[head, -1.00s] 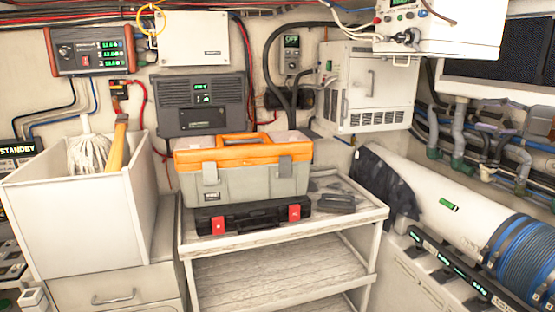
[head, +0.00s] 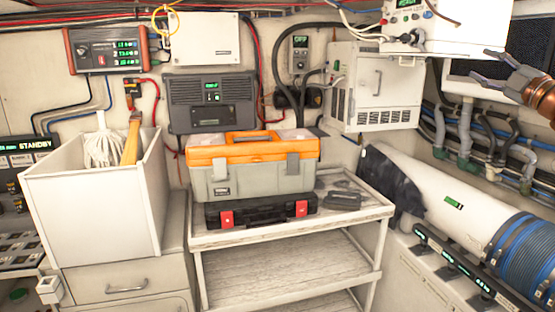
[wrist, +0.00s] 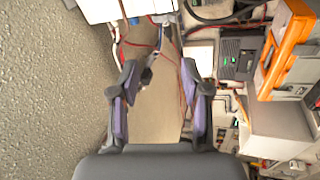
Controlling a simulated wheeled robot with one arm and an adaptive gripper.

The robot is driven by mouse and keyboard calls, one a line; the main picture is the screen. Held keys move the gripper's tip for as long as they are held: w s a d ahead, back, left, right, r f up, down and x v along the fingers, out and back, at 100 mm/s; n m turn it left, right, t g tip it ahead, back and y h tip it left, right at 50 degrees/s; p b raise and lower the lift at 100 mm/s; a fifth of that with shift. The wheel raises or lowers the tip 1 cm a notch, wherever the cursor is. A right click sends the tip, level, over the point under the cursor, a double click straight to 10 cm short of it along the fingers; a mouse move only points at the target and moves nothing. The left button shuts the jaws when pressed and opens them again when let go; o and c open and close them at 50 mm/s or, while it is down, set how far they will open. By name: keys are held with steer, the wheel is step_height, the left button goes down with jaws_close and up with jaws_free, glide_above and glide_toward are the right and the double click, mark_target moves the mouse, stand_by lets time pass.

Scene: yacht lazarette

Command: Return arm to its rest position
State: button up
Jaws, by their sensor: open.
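My gripper (head: 481,66) shows at the upper right of the head view, in front of the dark panel and raised above the pipes. Its two fingers are spread apart with nothing between them. In the wrist view my gripper (wrist: 158,105) is also open and empty, with purple-grey pads on both fingers. Beyond the fingers are a bare wall and some hanging cables. Part of my arm (head: 540,92) enters from the right edge of the head view.
An orange-lidded toolbox (head: 255,182) rests on a black case (head: 262,211) on the shelf unit (head: 225,240). A white bin (head: 95,215) holds a mop head and a yellow-handled tool. A white cabinet (head: 350,85) and a large white cylinder (head: 430,185) stand at right.

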steer(key=s+a+f+m+g+h, duration=0.4)
steer(key=f+m, duration=0.3)
steer(key=f, duration=0.3)
steer(key=s+a+f+m+g+h, duration=0.4)
steer(key=f+m, duration=0.3)
steer(key=f, duration=0.3)
steer(key=s+a+f+m+g+h, duration=0.45)
steer(key=f+m, duration=0.25)
steer(key=f, duration=0.3)
steer(key=s+a+f+g+y, duration=0.2)
steer(key=s+a+f, duration=0.4)
steer(key=s, duration=0.4)
steer(key=s+a+f+n+g+y, duration=0.1)
steer(key=s+a+f+g, duration=0.3)
steer(key=s, duration=0.7)
steer(key=s+a+f+g+y, duration=0.3)
steer(key=s+a+f+g, duration=0.1)
steer(key=s+a+f, duration=0.5)
steer(key=shift+s+a+n, duration=0.3)
steer(key=shift+s+a, duration=0.7)
steer(key=shift+a, duration=0.2)
steer(key=shift+f, duration=0.1)
steer(key=shift+c, duration=0.4)
